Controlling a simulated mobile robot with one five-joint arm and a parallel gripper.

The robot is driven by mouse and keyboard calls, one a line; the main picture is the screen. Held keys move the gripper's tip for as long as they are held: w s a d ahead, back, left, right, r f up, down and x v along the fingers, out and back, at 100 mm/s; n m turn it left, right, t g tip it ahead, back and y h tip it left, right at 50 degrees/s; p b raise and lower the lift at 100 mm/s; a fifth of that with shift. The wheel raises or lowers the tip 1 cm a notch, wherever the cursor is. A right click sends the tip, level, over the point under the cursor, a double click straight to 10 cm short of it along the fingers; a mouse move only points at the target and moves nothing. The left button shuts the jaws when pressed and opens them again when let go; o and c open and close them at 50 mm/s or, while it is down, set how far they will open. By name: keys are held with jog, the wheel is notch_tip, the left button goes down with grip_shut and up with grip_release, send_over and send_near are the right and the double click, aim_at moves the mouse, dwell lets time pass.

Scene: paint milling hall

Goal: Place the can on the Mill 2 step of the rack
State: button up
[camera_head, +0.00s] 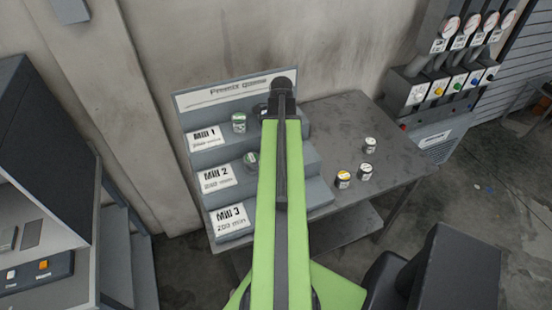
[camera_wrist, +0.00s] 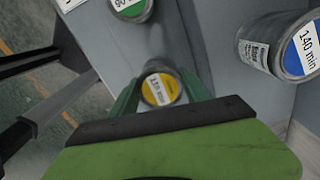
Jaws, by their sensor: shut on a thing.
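The held can (camera_wrist: 160,89) has a yellow label reading 110 min in the wrist view. My gripper (camera_wrist: 160,90) has its green fingers shut on the can's sides. Grey rack surface lies around it; I cannot tell whether the can touches a step. In the head view my green arm hides the gripper and held can. The grey stepped rack (camera_head: 298,158) stands on the table, with steps labelled Mill 1, Mill 2 (camera_head: 216,178) and Mill 3. One can (camera_head: 251,160) stands on the Mill 2 step, left of my arm.
A can (camera_head: 239,122) stands on the Mill 1 step; another is partly hidden by my arm. Three cans, one of them yellow-banded (camera_head: 343,179), stand on the table (camera_head: 346,112). A green-labelled can (camera_wrist: 130,8) and blue-labelled can (camera_wrist: 285,45) flank the held can.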

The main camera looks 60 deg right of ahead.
jog(key=shift+w+a+f, duration=0.3)
jog(key=shift+w+f, duration=0.15)
jog(key=shift+w, duration=0.1)
notch_tip(320, 180, down, 4)
jog(key=b, duration=0.4)
jog(key=shift+s+f+b, duration=0.1)
jog(key=shift+f+b, duration=0.05)
jog(key=shift+b, duration=0.15)
jog(key=o, duration=1.6)
jog(key=shift+r, duration=0.2)
notch_tip(320, 180, up, 12)
jog(key=p, duration=1.2)
jog(key=shift+r+p, duration=0.2)
jog(key=shift+p, duration=0.2)
jog(key=shift+f, duration=0.1)
